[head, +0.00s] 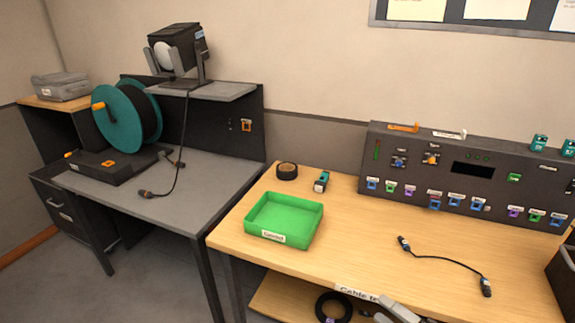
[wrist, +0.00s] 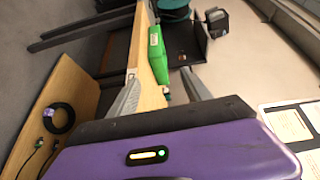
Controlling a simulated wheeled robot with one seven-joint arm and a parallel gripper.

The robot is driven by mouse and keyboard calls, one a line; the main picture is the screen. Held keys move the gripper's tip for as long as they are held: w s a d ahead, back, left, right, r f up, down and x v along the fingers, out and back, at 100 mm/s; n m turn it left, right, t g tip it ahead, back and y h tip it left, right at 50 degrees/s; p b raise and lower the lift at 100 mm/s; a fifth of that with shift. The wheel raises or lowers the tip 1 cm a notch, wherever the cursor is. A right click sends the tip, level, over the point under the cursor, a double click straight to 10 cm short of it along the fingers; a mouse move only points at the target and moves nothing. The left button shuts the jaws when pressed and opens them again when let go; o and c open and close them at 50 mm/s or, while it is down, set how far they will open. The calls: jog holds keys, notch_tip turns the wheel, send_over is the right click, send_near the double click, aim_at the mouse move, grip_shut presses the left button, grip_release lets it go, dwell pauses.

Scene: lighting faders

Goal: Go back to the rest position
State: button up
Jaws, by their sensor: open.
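My gripper (wrist: 160,72) is open in the wrist view. Its two grey fingers stand apart above the purple hand, with nothing held between them. The wooden table's edge and a green tray (wrist: 157,55) show beyond the fingers. In the head view, only light grey parts that look like my gripper show at the bottom edge, in front of the wooden table's front edge. The rest of the arm is out of that view.
The wooden table (head: 350,215) carries a green tray (head: 318,225), a tape roll (head: 287,171), a short cable (head: 440,258) and a dark fader console (head: 470,160). A coiled cable (head: 333,306) lies on its lower shelf. A grey desk (head: 200,180) stands left.

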jog(key=s+d+f+n+h, duration=0.1)
jog(key=s+d+f+h, duration=0.4)
jog(key=d+h, duration=0.45)
jog(key=s+r+n+h, duration=0.2)
jog(key=s+h, duration=0.1)
jog(key=s, duration=0.3)
jog(key=s+a+r+n, duration=0.2)
jog(key=s+a+r, duration=0.2)
jog(key=s, duration=0.5)
jog(key=s+a+r+n+y, duration=0.1)
jog(key=s+a+r, duration=0.3)
jog(key=s, duration=0.5)
jog(key=s+a+r+n+t, duration=0.1)
jog(key=s+a+r+n, duration=0.3)
jog(key=s, duration=0.5)
notch_tip(320, 180, up, 2)
jog(key=shift+s+a+r, duration=0.25)
jog(key=shift+s+a, duration=0.15)
jog(key=shift+a, duration=0.2)
